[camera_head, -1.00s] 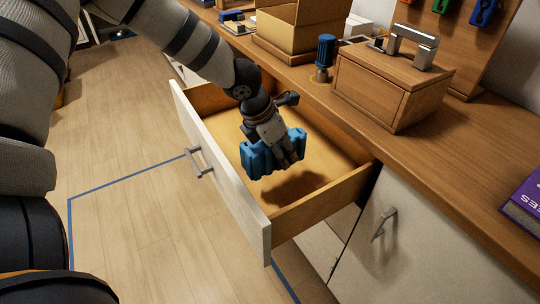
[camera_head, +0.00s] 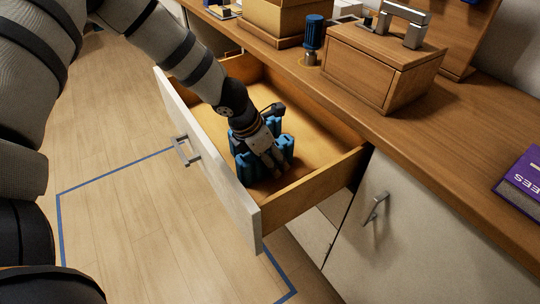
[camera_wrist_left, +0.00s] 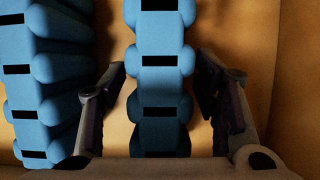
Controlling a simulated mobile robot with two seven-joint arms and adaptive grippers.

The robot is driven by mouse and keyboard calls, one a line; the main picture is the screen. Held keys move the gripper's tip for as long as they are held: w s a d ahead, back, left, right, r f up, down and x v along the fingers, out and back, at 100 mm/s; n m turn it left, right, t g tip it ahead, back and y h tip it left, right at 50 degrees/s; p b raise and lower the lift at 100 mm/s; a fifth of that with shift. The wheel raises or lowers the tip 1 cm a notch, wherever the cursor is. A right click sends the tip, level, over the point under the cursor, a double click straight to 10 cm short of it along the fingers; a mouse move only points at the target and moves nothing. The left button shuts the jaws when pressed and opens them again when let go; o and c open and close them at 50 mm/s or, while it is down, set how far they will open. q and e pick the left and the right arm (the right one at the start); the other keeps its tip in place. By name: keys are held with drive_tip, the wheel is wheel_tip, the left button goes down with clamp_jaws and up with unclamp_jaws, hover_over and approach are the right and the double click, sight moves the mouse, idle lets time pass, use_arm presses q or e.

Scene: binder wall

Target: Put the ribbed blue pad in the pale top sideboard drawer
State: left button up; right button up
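The ribbed blue pad (camera_head: 243,165) is inside the open pale-fronted top drawer (camera_head: 222,180), low down and seemingly on its wooden floor. In the left wrist view the pad (camera_wrist_left: 160,62) shows as two ribbed blue sections side by side; whether they join is hidden. My left gripper (camera_head: 276,168) reaches down into the drawer over the pad. In the wrist view the two fingers of this gripper (camera_wrist_left: 163,100) stand apart on either side of the middle section, with narrow gaps showing. My right gripper is not in view.
A wooden box (camera_head: 380,70) with a metal-handled top stands on the sideboard top (camera_head: 440,130), near a blue-capped item (camera_head: 314,38) and a cardboard box (camera_head: 285,22). A purple book (camera_head: 522,185) lies at the right. The drawer's right part is clear.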

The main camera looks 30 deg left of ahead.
use_arm(q)
drive_tip(key=shift+r, duration=0.35)
drive_tip(key=p+v, duration=0.3)
drive_tip(key=v, duration=0.8)
drive_tip(key=shift+r, duration=0.3)
drive_tip(key=shift+s+r, duration=0.15)
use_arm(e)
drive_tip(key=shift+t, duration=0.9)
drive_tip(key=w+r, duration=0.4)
